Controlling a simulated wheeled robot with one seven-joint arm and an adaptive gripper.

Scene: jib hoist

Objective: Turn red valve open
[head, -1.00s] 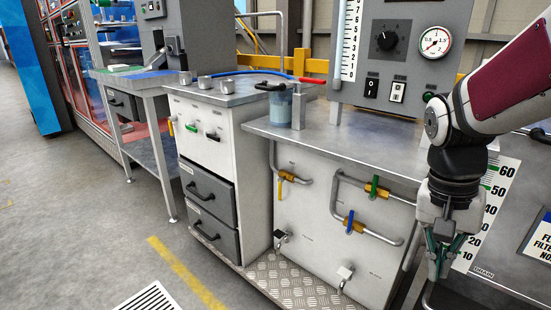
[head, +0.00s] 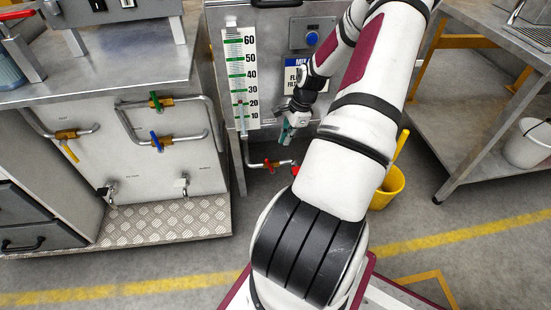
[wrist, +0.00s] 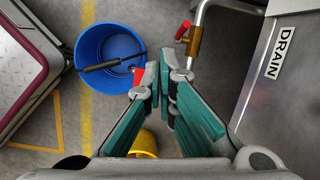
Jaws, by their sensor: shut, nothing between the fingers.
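The red valve shows in the head view as a red handle (head: 272,164) on a brass body, on a low pipe below the tall green-marked gauge. In the wrist view a red handle (wrist: 183,30) sits on a brass body (wrist: 194,43) on a bent pipe, just beyond my fingertips. My gripper (head: 287,138) points down, above and slightly right of the red handle in the head view. Its green-padded fingers (wrist: 162,75) are shut and empty. A second small red piece (wrist: 138,75) shows beside the left fingertip; I cannot tell what it belongs to.
A blue bucket (wrist: 92,85) stands on the floor beyond the fingers. A yellow bucket (head: 388,190) stands right of my arm. The cabinet panel with the DRAIN label (wrist: 275,55) is close on the right. The bench (head: 150,120) with green, blue and yellow valves is left.

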